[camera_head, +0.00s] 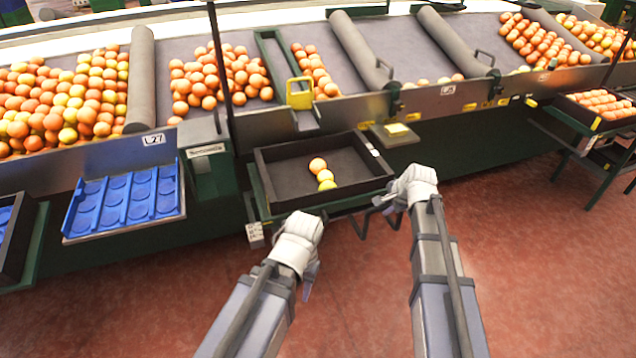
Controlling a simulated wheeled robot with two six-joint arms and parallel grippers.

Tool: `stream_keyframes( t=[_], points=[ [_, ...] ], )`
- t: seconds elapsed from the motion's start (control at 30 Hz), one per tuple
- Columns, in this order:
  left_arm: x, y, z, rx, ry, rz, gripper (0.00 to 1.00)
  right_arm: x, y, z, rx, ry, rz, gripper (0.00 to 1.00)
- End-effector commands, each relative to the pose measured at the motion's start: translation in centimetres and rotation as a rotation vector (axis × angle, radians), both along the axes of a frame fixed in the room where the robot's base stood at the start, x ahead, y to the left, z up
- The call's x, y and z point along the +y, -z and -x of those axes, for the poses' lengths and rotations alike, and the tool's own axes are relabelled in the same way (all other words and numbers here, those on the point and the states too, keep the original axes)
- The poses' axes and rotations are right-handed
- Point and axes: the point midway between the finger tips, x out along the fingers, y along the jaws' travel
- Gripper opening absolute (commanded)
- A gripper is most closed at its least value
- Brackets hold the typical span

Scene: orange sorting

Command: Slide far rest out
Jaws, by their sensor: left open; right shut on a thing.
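Thin dark bent bars, which look like the rest (364,228), stick out below the crate's front right side. My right gripper (408,187) is at the right end of these bars, beside the crate's right corner, and is shut on the far rest; the hand hides the contact. My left gripper (300,230) is open just in front of the crate's near edge, with its fingertips not clearly seen.
A blue dimpled tray (122,206) is at the left. A small shelf with a yellow pad (396,130) is behind my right gripper. Piles of oranges (218,77) lie on the sloped line. A stand with a filled crate (596,122) is far right. The red floor (540,270) is clear.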

Motion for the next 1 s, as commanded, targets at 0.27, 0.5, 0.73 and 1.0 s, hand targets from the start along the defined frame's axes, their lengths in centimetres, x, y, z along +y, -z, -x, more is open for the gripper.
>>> stream_keyframes(
  t=[0.27,0.5,0.73,1.0],
  points=[
    [0.0,0.0,0.0,0.000,0.000,0.000,0.47,0.0,0.0,0.1,0.000,0.001,0.000,0.00],
    [0.0,0.0,0.0,0.000,0.000,0.000,0.47,-0.4,0.0,1.3,0.002,0.000,0.001,0.00],
    [0.0,0.0,0.0,0.000,0.000,0.000,0.47,-0.8,0.0,2.4,0.002,0.000,0.001,0.00],
    [0.0,0.0,0.0,0.000,0.000,0.000,0.47,-1.3,0.0,3.6,0.002,0.002,0.000,0.00]
  ],
)
